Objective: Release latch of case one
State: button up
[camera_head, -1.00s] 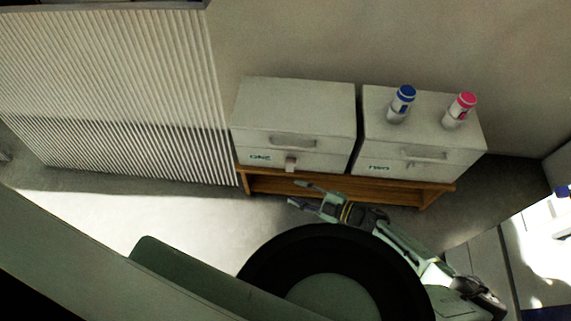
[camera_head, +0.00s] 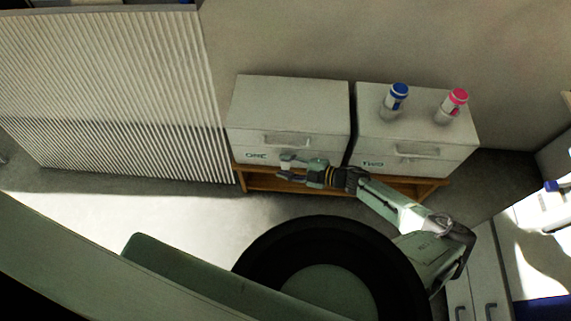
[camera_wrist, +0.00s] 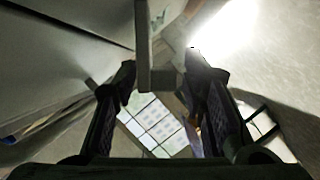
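Case one (camera_head: 290,100) is a pale box marked ONE, on the left of a low wooden stand, with a handle (camera_head: 288,137) on its front. My gripper (camera_head: 284,167) is at the lower front of this case, pointing left. Its two fingers are apart in the wrist view (camera_wrist: 160,95). A pale, L-shaped latch piece (camera_wrist: 144,50) hangs into the space between and beyond the fingertips there. I cannot tell whether they touch it. In the head view my gripper covers the latch.
Case two (camera_head: 415,130) stands just right of case one, with a blue-capped bottle (camera_head: 395,101) and a pink-capped bottle (camera_head: 452,106) on top. The wooden stand (camera_head: 262,184) is under both. A ribbed white panel (camera_head: 110,95) is at the left.

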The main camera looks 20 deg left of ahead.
jog(key=shift+a, duration=0.2)
jog(key=shift+f, duration=0.1)
grip_shut()
